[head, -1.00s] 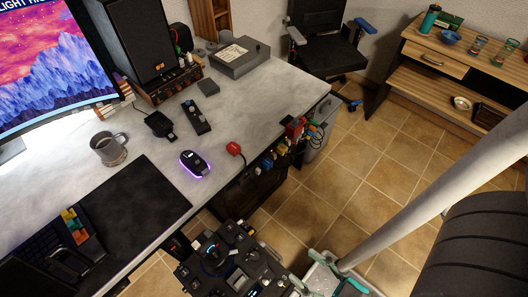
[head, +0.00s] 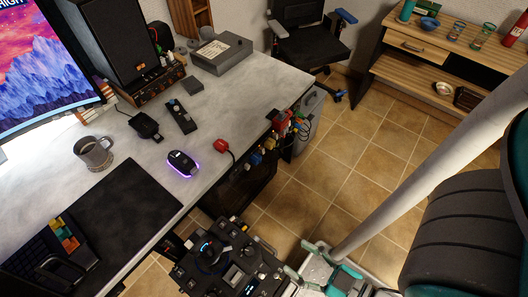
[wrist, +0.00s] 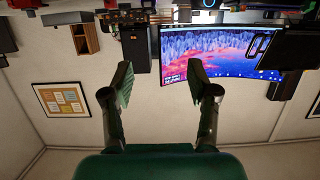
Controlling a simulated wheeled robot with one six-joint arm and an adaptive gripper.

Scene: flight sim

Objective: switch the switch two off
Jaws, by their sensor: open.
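A dark control panel (head: 228,262) with a joystick, knobs and small switches shows at the bottom of the head view, below the desk's front edge. I cannot make out which of its controls is switch two, or the position of any switch. My gripper (wrist: 160,88) shows in the wrist view with its two fingers wide apart. It is open and nothing is between the fingers.
The grey desk (head: 135,185) holds a lit mouse (head: 182,163), a mug (head: 93,152), a speaker (head: 115,45) and a monitor (head: 40,65). An office chair (head: 310,45) and a wooden shelf unit (head: 430,70) stand behind. Tiled floor (head: 330,185) is clear between. The wrist view shows a framed picture (wrist: 62,100).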

